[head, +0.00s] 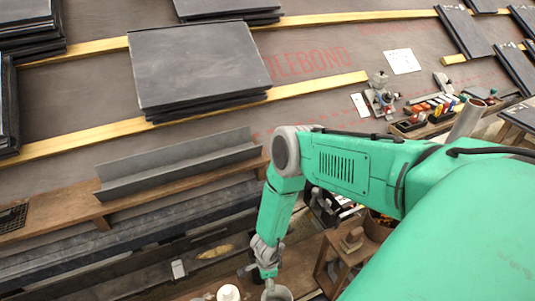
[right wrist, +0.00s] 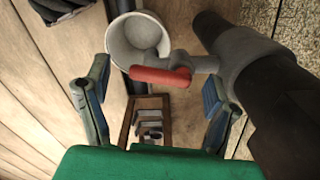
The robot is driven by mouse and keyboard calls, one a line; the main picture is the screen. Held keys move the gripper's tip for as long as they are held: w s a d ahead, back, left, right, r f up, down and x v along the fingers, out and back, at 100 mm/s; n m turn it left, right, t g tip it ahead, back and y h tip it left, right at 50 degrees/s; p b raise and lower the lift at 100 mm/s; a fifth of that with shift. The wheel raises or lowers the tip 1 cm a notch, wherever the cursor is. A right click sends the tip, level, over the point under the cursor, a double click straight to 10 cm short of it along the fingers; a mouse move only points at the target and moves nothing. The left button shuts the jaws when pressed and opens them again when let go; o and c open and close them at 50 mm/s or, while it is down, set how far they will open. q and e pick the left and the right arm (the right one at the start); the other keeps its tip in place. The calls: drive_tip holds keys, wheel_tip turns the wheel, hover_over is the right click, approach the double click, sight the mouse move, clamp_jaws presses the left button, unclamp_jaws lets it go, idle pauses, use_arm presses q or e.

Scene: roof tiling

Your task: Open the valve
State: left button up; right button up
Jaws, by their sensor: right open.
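The valve is a grey fitting with a red lever handle (right wrist: 160,76), seen in the right wrist view. Its grey body (right wrist: 205,64) joins a thick dark pipe (right wrist: 275,105) at the right. The red lever lies crosswise, near level in the picture. My right gripper (right wrist: 152,92) is open and empty, with one finger on each side of the lever's line of view. I cannot tell how far the lever is from the fingertips. In the head view the right gripper (head: 266,262) points down near the bottom edge, and the valve cannot be made out. My left gripper is not in view.
A pale round cup-like vessel (right wrist: 138,40) sits beside the valve. A wooden box (right wrist: 150,118) with grey pieces lies below, between the fingers. In the head view, slate stacks (head: 195,60) and a grey metal channel (head: 180,165) lie on the roof; tools (head: 380,98) stand further right.

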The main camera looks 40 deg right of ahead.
drive_tip(key=shift+d+f, duration=0.25)
drive_tip(key=shift+f, duration=0.05)
drive_tip(key=shift+d+f, duration=0.1)
drive_tip(key=shift+d, duration=0.2)
drive_tip(key=shift+c, duration=0.4)
drive_tip(key=c, duration=1.1)
drive_tip(key=shift+w+a, duration=0.1)
drive_tip(key=shift+a, duration=0.15)
drive_tip(key=shift+d+n+b, duration=0.1)
drive_tip(key=shift+n+b, duration=0.9)
drive_tip(key=shift+b, duration=0.1)
drive_tip(key=shift+d+n, duration=0.15)
drive_tip(key=shift+n, duration=0.45)
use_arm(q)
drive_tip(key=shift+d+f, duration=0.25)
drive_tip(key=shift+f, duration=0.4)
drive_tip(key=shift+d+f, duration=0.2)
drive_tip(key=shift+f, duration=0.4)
use_arm(e)
drive_tip(key=shift+s, duration=0.2)
